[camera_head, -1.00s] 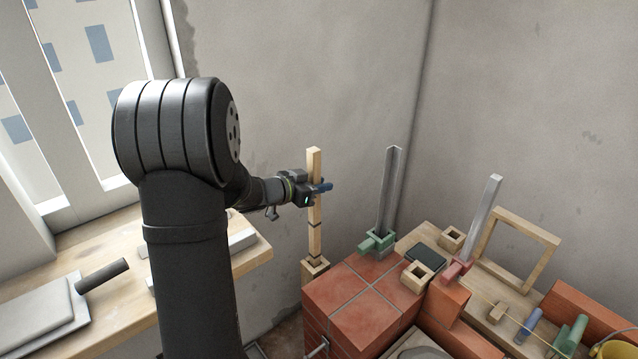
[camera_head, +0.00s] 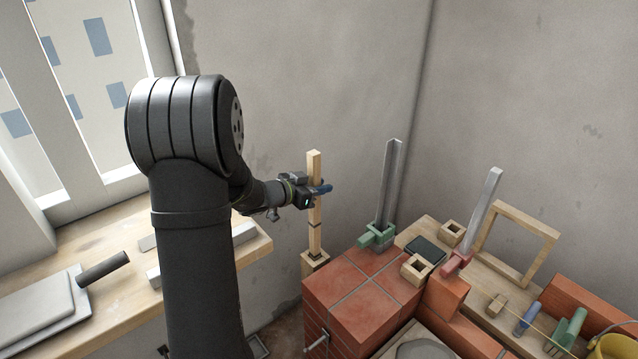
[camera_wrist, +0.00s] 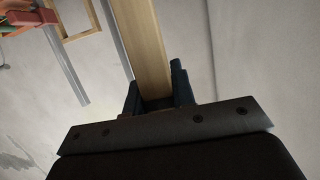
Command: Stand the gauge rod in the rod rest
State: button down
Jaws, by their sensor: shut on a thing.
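The gauge rod (camera_head: 315,205) is a pale wooden square rod with a dark band low on it. It stands about upright in the head view and runs up between my fingers in the wrist view (camera_wrist: 143,45). My gripper (camera_head: 318,190) is shut on it above mid-length; the fingers also show in the wrist view (camera_wrist: 158,98). The rod's lower end meets a wooden square socket, seemingly the rod rest (camera_head: 314,264), at the left corner of the red brick block. The rod's bottom is hidden at the socket; how deep it sits, I cannot tell.
The red tiled block (camera_head: 360,300) stands right of the rest. A grey metal angle in a green clamp (camera_head: 376,236) and another in a red clamp (camera_head: 457,262) rise behind it. A wooden shelf (camera_head: 245,250) lies left. Small wooden sockets (camera_head: 416,270) stand right.

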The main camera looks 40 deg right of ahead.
jog(key=shift+f, duration=0.75)
jog(key=c, duration=1.1)
grip_release()
jog(key=r+n+t, duration=0.2)
jog(key=r, duration=0.4)
jog(key=r+n+t+y, duration=0.1)
jog(key=r+n+t, duration=0.1)
jog(key=r, duration=0.5)
jog(key=r+n+t+y, duration=0.1)
jog(key=r+n+t, duration=0.1)
jog(key=r+t, duration=0.2)
jog(key=shift+w+a+r+n, duration=0.1)
jog(key=shift+a+r+n, duration=0.1)
jog(key=shift+r, duration=0.55)
jog(key=shift+w+a+r+n, duration=0.1)
jog(key=shift+a+r+n, duration=0.1)
jog(key=shift+r, duration=0.55)
jog(key=shift+s+a+f+t+y, duration=0.1)
jog(key=shift+s+f+t+y, duration=0.1)
jog(key=shift+t+y, duration=0.15)
